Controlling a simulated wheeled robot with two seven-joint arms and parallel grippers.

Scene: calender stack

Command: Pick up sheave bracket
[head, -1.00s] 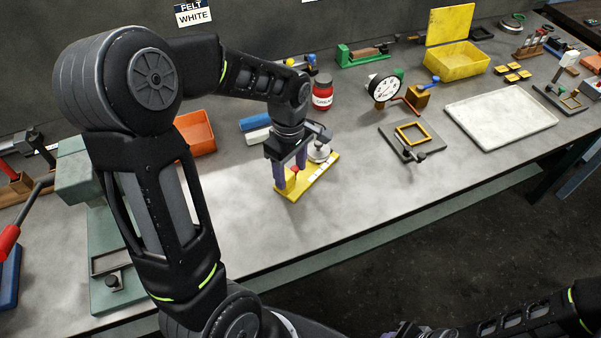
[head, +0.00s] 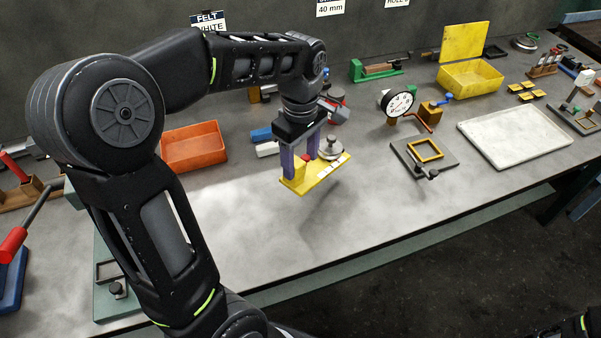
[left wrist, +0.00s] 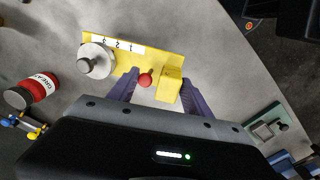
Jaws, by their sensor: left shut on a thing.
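The sheave bracket (head: 321,176) is a yellow plate with a silver round disc, a red knob, a yellow block and a white strip marked 1 2 3. It also shows in the left wrist view (left wrist: 110,62). My left gripper (head: 300,168) points down, with its purple fingers on either side of the knob and block end. It is shut on the bracket. The plate hangs a little above the bench, its shadow falling below and to the right. In the left wrist view, the right finger is beside the yellow block. My right gripper is out of view.
The grey bench (head: 380,210) is clear in front of the bracket. An orange bin (head: 196,157) stands to the left. Behind are blue and white blocks and a partly hidden red jar. A dial gauge (head: 398,103), a grey plate with a yellow frame and a white tray (head: 515,158) stand to the right.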

